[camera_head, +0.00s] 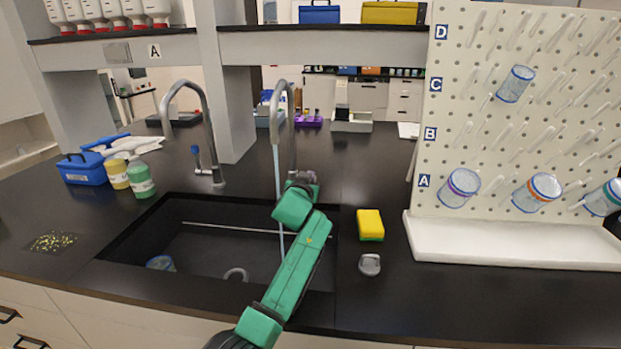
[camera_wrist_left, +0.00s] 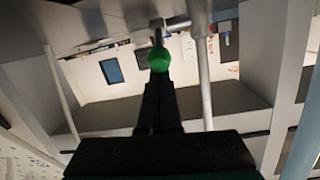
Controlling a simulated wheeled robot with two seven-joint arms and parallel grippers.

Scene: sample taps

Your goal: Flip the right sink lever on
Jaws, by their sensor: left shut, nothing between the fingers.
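The right tap (camera_head: 293,120) is a grey gooseneck at the right end of the black sink (camera_head: 200,262). A thin pale blue stream (camera_head: 277,185) runs from its spout down into the sink. My left arm reaches over the sink to the base of this tap and hides most of its lever. In the left wrist view the green knob (camera_wrist_left: 159,61) of the lever is right at the tips of my left gripper (camera_wrist_left: 160,82). The fingers are shut with nothing between them; I cannot tell whether they touch the knob. My right gripper is not in view.
The left tap (camera_head: 205,120) has a blue-tipped lever (camera_head: 195,150). A yellow sponge (camera_head: 370,223) and a small grey item (camera_head: 370,264) lie right of the sink. A white pegboard (camera_head: 450,110) with beakers stands at the right. Bottles (camera_head: 140,180) stand at the left.

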